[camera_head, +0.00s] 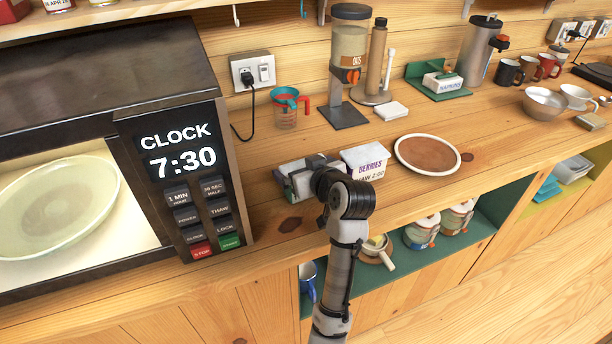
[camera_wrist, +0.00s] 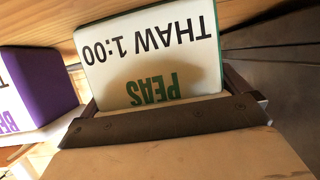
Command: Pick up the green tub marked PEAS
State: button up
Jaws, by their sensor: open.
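The green tub marked PEAS (camera_wrist: 150,55) fills the upper middle of the wrist view. Its white label also reads THAW 1:00 and appears upside down; green shows along its edges. My gripper (camera_wrist: 158,88) is open, with one finger at each side of the tub's near end. I cannot tell whether either finger touches it. In the head view my gripper (camera_head: 304,176) is low over the counter, right of the microwave, and with my arm it hides most of the tub there.
A purple-edged BERRIES tub (camera_head: 365,163) stands close to the right; in the wrist view it is at the left (camera_wrist: 45,85). A brown plate (camera_head: 427,154) lies further right. The microwave (camera_head: 185,150) stands left. A measuring jug (camera_head: 287,108) and a dispenser (camera_head: 347,70) stand behind.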

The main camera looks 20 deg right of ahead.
jog(key=shift+w+f, duration=0.1)
jog(key=shift+w, duration=0.05)
jog(key=c, duration=0.7)
